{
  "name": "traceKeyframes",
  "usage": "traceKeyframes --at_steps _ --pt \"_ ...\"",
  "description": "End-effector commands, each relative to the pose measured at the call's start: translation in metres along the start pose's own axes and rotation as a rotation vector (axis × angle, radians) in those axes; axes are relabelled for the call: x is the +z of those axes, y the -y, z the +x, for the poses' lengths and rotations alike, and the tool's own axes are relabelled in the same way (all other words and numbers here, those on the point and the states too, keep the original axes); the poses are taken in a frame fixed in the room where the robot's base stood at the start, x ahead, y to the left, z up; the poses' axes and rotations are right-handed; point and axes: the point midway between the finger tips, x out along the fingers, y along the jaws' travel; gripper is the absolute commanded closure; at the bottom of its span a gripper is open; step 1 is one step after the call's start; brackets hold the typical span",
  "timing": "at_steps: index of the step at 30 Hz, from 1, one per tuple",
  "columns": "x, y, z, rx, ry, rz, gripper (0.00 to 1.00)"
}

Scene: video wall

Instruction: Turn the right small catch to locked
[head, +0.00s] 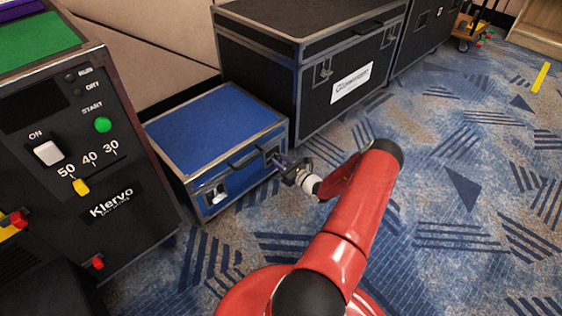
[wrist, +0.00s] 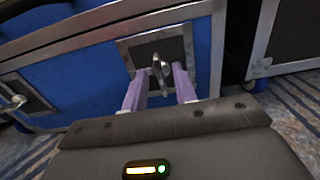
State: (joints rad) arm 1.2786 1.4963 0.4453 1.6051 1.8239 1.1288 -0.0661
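The blue case (head: 217,125) stands on the carpet, its front facing me. The right small catch (wrist: 160,69) is a metal wing knob on a dark plate at the case's right front corner. Its wing looks near upright in the wrist view. In the head view my gripper largely covers the right catch. My gripper (wrist: 159,72) has two purple fingers, one on each side of the catch, with gaps visible; it is open. It also shows in the head view (head: 277,160). The left catch (wrist: 14,102) sits on its own plate; it also shows in the head view (head: 217,196).
A large black case (head: 305,75) stands close behind and right of the blue case. A black control cabinet (head: 95,150) stands to the left. A dark handle (head: 250,155) sticks out between the catches. The carpet (head: 440,190) to the right is free.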

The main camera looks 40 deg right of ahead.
Motion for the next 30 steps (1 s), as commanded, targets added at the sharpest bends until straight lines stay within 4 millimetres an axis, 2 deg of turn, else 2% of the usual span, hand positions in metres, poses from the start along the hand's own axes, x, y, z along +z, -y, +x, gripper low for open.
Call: traceKeyframes --at_steps 1,6,7,20,30 --pt "0.0000 0.0000 -0.0001 0.000 0.000 0.000 0.76" --pt "0.0001 0.0000 -0.0003 0.000 0.000 0.000 0.98" --pt "0.0001 0.0000 -0.0003 0.000 0.000 0.000 1.00" --pt "-0.0001 0.0004 -0.0005 0.000 0.000 0.043 1.00" --pt "-0.0005 0.0020 -0.0005 -0.002 0.002 0.272 1.00"
